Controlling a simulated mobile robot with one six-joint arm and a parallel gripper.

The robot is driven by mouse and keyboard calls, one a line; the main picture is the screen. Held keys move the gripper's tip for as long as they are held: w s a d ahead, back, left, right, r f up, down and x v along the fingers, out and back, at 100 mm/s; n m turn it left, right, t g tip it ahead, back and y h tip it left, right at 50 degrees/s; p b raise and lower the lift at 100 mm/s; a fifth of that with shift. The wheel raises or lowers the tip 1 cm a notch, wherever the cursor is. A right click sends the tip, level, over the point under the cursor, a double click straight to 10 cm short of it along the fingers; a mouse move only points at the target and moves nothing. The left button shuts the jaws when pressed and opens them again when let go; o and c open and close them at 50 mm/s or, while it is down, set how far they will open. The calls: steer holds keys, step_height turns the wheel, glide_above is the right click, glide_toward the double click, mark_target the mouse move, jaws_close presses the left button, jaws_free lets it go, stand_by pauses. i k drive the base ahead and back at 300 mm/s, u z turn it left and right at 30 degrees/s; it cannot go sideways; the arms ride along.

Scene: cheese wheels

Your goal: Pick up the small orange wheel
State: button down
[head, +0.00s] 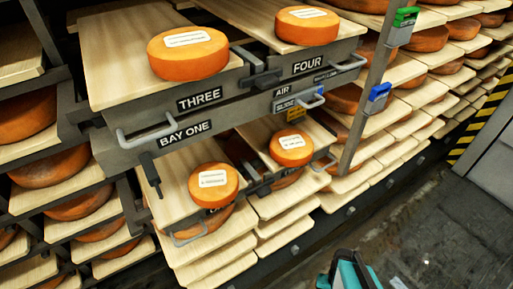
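Several orange cheese wheels with white labels lie on pale wooden boards. Two that look small are on the lower boards: one at the front left (213,190) and one further right (290,152), under the shelf marked FOUR. Two larger-looking wheels lie above, one on the board marked THREE (187,60) and one on the board marked FOUR (307,30). Distance may account for some of the size difference. No gripper fingers show. A teal and dark part at the bottom edge looks like mine.
A grey front labelled BAY ONE (178,140) with metal handles overhangs the lower boards. A metal post (365,100) with green and blue tags stands right of them. Racks of more wheels fill both sides. Dark floor (430,230) at lower right is open.

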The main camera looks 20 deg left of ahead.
mark_target(290, 147)
steer(key=u, duration=0.7)
steer(key=k, duration=1.05)
steer(key=i, duration=0.95)
